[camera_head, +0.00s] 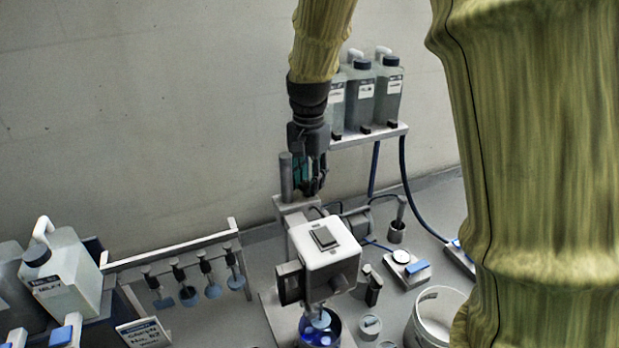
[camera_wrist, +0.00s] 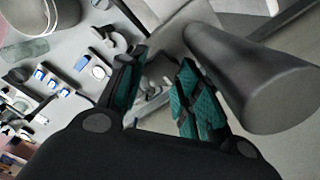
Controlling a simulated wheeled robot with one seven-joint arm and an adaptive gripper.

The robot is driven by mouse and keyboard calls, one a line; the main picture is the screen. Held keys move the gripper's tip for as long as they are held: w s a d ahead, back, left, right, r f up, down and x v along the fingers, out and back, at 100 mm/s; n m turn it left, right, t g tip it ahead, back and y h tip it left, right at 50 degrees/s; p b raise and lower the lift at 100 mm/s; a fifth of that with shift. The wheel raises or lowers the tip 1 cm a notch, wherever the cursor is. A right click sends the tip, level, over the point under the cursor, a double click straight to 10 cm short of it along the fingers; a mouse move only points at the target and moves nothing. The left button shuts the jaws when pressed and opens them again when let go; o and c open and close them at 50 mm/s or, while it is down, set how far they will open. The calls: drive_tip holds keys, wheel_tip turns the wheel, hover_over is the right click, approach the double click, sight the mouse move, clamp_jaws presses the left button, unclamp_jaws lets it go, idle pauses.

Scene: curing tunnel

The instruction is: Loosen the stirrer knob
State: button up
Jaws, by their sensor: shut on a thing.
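The stirrer has a white motor head (camera_head: 322,252) with a dark panel on top, above a vessel of blue liquid (camera_head: 320,328). Its grey column (camera_head: 286,178) rises behind the head; the column also fills the right of the wrist view (camera_wrist: 255,80). My gripper (camera_head: 312,186) points down just right of the column top, behind the head. In the wrist view my gripper (camera_wrist: 162,95) has its teal-padded fingers around a small grey part (camera_wrist: 160,70) beside the column, which I take for the stirrer knob. The fingers hide most of it.
Several bottles (camera_head: 362,95) stand on a wall shelf (camera_head: 370,133) behind right of my gripper. A rack of hanging stirrers (camera_head: 180,262) and jugs (camera_head: 62,275) are at left. A white bucket (camera_head: 437,312) and small balances (camera_head: 405,265) are at right.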

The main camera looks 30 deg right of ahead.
drive_tip(key=shift+n, duration=0.4)
drive_tip(key=o, duration=1)
drive_tip(key=shift+r, duration=0.1)
wheel_tip(320, 180, up, 12)
drive_tip(key=shift+f, duration=0.1)
